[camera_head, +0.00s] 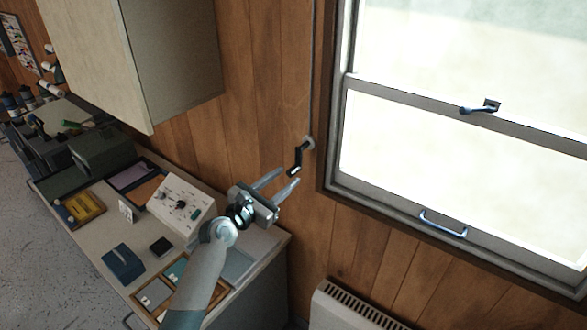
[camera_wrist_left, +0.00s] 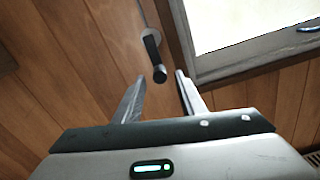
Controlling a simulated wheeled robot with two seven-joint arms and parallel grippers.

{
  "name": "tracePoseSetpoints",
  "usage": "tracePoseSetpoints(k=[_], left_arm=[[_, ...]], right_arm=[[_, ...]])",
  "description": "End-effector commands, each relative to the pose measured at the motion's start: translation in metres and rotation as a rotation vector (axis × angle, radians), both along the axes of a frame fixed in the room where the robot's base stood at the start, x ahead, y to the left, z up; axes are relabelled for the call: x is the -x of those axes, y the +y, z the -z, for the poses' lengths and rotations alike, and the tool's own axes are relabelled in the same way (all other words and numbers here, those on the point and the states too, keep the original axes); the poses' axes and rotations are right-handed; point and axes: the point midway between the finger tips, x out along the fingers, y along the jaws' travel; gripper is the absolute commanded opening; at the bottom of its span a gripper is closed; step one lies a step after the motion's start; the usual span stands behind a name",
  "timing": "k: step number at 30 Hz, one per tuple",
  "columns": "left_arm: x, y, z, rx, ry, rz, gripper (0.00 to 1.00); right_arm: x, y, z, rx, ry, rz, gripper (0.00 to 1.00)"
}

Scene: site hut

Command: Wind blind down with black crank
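The black crank (camera_head: 297,160) hangs from a round mount on the wood-panelled wall, just left of the window frame. Its arm points down and ends in a dark handle. In the left wrist view the crank (camera_wrist_left: 153,52) shows ahead, its handle end lying between the lines of the two fingers. My left gripper (camera_head: 280,180) is open and empty, its fingertips close to the crank handle but apparently not around it. The left gripper also shows in the left wrist view (camera_wrist_left: 160,80). No blind covers the visible glass. My right gripper is not in view.
The window (camera_head: 440,150) has a latch (camera_head: 480,107) and a blue-grey handle (camera_head: 443,224). A wall cabinet (camera_head: 135,55) hangs at upper left. Below the arm is a cluttered counter (camera_head: 95,205) with a control box (camera_head: 180,205). A heater (camera_head: 350,308) stands under the window.

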Motion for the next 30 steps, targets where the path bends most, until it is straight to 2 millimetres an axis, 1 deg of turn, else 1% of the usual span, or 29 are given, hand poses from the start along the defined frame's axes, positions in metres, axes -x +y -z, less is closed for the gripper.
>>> tracePoseSetpoints(k=[3, 9, 15, 23, 24, 26, 27, 28, 29, 30], left_arm=[[-0.016, -0.011, -0.002, -0.001, 0.001, 0.0, 0.37], [-0.033, -0.024, -0.001, 0.0, -0.001, 0.001, 0.37], [-0.04, -0.029, 0.0, 0.001, 0.0, 0.0, 0.37], [-0.04, -0.029, 0.0, 0.0, 0.0, -0.001, 0.37], [-0.04, -0.029, 0.0, 0.0, 0.0, -0.001, 0.35], [-0.04, -0.029, 0.0, 0.0, 0.0, -0.001, 0.2], [-0.04, -0.029, 0.0, 0.0, 0.0, 0.0, 0.11], [-0.04, -0.029, 0.0, 0.0, 0.0, 0.0, 0.04], [-0.04, -0.029, 0.0, 0.0, 0.0, 0.0, 0.0], [-0.04, -0.029, 0.0, 0.0, 0.0, 0.0, 0.0]], right_arm=[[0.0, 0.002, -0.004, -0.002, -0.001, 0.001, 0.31], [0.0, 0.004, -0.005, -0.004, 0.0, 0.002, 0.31], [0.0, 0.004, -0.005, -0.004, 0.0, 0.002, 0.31], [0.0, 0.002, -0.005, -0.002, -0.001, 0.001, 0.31], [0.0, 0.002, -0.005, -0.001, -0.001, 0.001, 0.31], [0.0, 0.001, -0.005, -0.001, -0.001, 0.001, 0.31], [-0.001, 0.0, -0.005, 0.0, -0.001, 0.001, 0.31], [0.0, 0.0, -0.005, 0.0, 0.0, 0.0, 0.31], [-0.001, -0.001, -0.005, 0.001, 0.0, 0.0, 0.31], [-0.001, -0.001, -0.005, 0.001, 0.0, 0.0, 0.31]])
